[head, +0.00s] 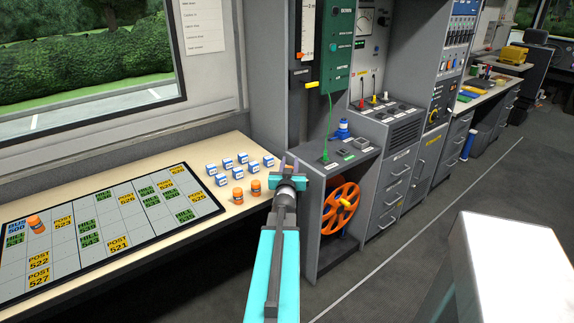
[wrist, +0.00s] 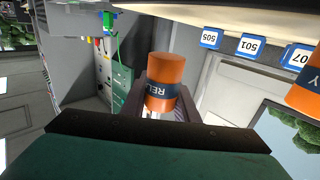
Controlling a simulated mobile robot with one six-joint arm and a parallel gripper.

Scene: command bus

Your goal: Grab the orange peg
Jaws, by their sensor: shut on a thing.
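My gripper (head: 288,172) is at the right end of the light wooden table, to the right of the pegs there. In the wrist view it is shut on an orange peg (wrist: 166,72) with a dark band lettered in white. In the head view I cannot make out this held peg behind the gripper. Two more orange pegs, a nearer one (head: 238,197) and a farther one (head: 256,188), stand upright on the table. Another orange peg (head: 36,224) is on the board at the left. Part of an orange peg (wrist: 308,92) shows at the wrist view's right edge.
Several blue-and-white blocks (head: 227,163) stand behind the pegs. The board (head: 110,222) with green and yellow labels covers much of the table (head: 160,168). A grey console (head: 340,160) with a green cable and an orange reel (head: 341,207) is to my gripper's right.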

